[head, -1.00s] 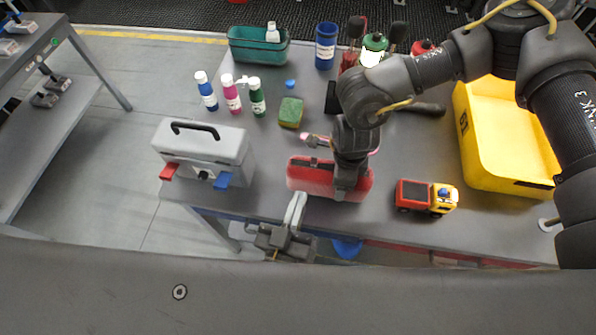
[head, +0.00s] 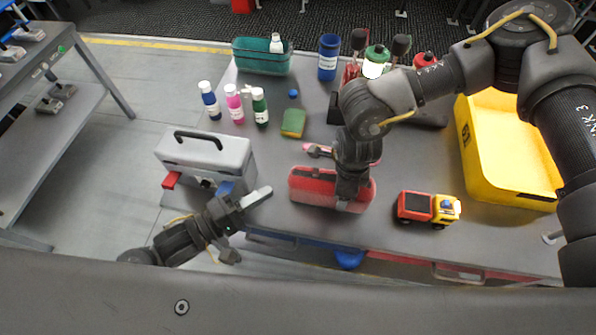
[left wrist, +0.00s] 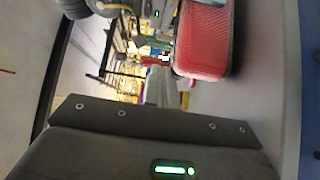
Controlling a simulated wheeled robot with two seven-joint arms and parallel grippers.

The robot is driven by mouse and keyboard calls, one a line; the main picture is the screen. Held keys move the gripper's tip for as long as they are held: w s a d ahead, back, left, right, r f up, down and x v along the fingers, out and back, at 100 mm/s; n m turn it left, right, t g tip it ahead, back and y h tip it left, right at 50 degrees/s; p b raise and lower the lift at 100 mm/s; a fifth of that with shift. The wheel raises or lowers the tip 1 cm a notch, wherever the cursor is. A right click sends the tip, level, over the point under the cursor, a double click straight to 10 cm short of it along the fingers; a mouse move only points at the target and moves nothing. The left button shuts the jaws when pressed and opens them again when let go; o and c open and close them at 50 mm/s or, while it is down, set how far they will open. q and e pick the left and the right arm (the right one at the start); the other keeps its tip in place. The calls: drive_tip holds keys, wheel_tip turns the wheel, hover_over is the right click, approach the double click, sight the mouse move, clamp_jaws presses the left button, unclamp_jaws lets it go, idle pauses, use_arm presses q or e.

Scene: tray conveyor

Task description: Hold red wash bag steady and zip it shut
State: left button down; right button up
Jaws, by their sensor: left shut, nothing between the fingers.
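The red wash bag (head: 314,187) lies on the grey table near its front edge. It also shows in the left wrist view (left wrist: 204,42), at the upper right. My right gripper (head: 350,200) is down over the right part of the bag; its fingers are mostly hidden, so I cannot tell how they grip. My left gripper (head: 264,193) is shut and empty at the table's front edge, left of the bag and apart from it. The zip pull is too small to make out.
A grey toolbox (head: 204,160) stands close to my left gripper. A toy truck (head: 427,209) and a yellow bin (head: 500,160) are right of the bag. Several small bottles (head: 233,103), a sponge (head: 293,123) and a teal basket (head: 262,58) stand farther back.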

sight(316, 183)
use_arm(q)
drive_tip(key=shift+x, duration=4.95)
drive_tip(key=d, duration=0.4)
drive_tip(key=shift+s+d, duration=0.15)
drive_tip(key=shift+s, duration=0.15)
drive_tip(key=v, duration=1)
